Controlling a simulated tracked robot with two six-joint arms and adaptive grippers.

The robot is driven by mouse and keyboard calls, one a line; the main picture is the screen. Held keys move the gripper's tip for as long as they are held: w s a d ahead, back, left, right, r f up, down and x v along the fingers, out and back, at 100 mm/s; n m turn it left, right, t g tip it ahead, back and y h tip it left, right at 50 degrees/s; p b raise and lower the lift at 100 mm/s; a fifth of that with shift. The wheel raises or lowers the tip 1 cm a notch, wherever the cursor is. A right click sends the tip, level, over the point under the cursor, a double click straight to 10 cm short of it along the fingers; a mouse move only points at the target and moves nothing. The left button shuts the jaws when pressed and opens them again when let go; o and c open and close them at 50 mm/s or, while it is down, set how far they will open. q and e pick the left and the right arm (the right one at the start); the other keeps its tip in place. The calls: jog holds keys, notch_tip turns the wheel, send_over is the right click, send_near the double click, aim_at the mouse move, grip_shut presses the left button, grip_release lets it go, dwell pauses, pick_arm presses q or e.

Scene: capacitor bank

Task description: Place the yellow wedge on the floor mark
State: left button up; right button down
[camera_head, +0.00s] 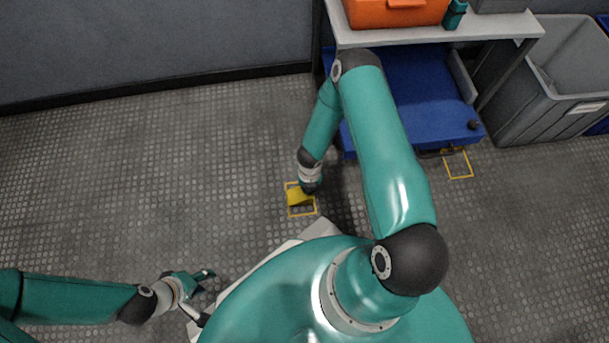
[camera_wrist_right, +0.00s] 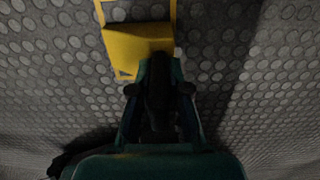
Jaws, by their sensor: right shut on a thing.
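The yellow wedge (camera_head: 297,197) is at the floor mark (camera_head: 303,215), a yellow outlined rectangle on the floor. In the right wrist view the wedge (camera_wrist_right: 137,45) lies within or over the outline (camera_wrist_right: 173,12), covering part of it. I cannot tell whether its underside fully touches the floor. My right gripper (camera_head: 309,187) points down at the wedge. Its fingers (camera_wrist_right: 158,72) are shut on the wedge's near edge, and they hide part of it. My left gripper (camera_head: 208,295) is open and empty over bare floor at the lower left.
A second yellow floor mark (camera_head: 458,164) is empty at the right. A blue platform trolley (camera_head: 430,105) stands under a bench (camera_head: 440,32) bearing an orange case (camera_head: 395,12). A grey bin (camera_head: 550,95) is at far right. The floor at left is clear.

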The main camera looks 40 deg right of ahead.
jog(key=c, duration=1.1)
grip_release()
jog(key=shift+c, duration=0.2)
